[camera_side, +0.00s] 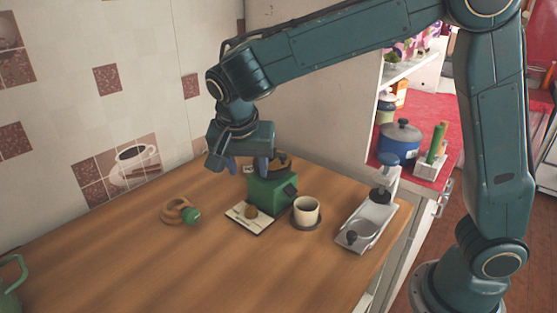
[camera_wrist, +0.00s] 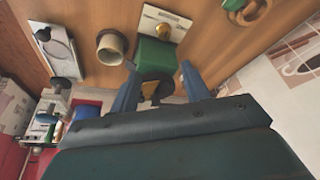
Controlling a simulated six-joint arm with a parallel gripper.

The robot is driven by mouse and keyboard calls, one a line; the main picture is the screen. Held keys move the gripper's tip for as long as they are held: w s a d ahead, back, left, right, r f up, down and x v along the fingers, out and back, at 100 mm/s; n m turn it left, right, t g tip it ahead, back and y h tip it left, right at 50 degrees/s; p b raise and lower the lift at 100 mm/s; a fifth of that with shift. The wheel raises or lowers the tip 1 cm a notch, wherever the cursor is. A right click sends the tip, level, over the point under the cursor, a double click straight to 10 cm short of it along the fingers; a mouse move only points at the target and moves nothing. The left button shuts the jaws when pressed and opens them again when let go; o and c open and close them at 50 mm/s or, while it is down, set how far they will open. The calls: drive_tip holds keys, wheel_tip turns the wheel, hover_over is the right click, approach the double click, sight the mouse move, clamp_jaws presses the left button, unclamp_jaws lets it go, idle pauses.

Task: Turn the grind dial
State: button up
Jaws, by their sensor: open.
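The grinder (camera_side: 270,193) is a green box on the wooden counter, with a dark and yellow round top (camera_side: 284,163). It also shows in the wrist view as a green body (camera_wrist: 154,54). A small dark square part (camera_side: 290,190) is on its right face; I cannot tell whether this is the grind dial. In the wrist view my gripper (camera_wrist: 158,67) has a finger on either side of the grinder, with nothing visibly clamped. Contact cannot be told.
A white tray (camera_side: 238,218) with a small brown ball stands before the grinder.

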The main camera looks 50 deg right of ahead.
sight(250, 208)
drive_tip(key=shift+w+a+f+m, duration=0.3)
drive_tip(key=shift+w+a+f, duration=0.15)
drive_tip(key=shift+a+f, duration=0.3)
drive_tip(key=shift+d+x, duration=0.2)
drive_tip(key=shift+x, duration=6.65)
drive_tip(key=shift+r, duration=0.1)
drive_tip(key=c, duration=1)
